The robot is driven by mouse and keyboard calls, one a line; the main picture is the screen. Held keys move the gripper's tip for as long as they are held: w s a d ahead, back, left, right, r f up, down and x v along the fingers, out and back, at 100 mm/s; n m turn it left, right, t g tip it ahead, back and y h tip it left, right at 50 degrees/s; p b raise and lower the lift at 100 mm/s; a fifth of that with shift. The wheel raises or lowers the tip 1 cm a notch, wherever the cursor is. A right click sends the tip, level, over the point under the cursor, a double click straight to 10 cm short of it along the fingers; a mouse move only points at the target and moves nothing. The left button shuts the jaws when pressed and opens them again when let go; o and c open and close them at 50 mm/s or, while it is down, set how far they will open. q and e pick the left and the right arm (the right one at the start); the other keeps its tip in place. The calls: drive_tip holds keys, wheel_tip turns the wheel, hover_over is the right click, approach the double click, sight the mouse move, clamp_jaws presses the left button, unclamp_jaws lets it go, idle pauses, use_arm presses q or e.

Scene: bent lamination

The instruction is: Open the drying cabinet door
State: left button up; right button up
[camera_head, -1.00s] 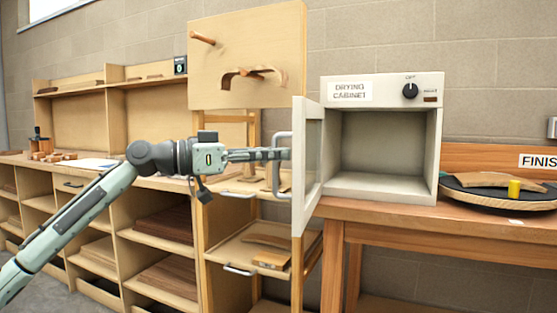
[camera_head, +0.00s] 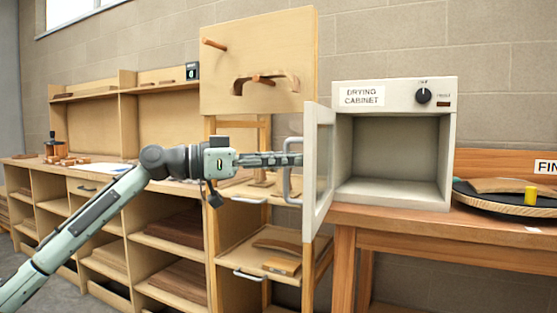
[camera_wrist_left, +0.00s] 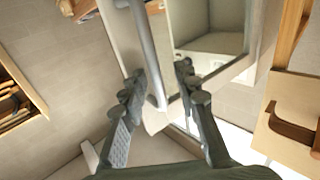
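The drying cabinet (camera_head: 395,100) is a pale box on the wooden bench in the head view. Its door (camera_head: 320,165) is swung wide open on the left side, and the empty interior shows. The door has a grey bar handle (camera_head: 287,172), which also shows in the left wrist view (camera_wrist_left: 146,45). My left gripper (camera_head: 298,160) is at the door handle. In the left wrist view its fingers (camera_wrist_left: 158,80) are apart, with the bar between them, close to the left finger and with a gap to the right one. My right gripper is out of view.
A wooden rack (camera_head: 257,60) with a peg board stands just behind and left of the door. A dark round turntable (camera_head: 510,203) with a curved wooden piece and a yellow cylinder is right of the cabinet. Open shelving (camera_head: 130,215) lines the left wall.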

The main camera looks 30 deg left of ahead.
use_arm(q)
drive_tip(key=v, duration=1.2)
idle(0.3)
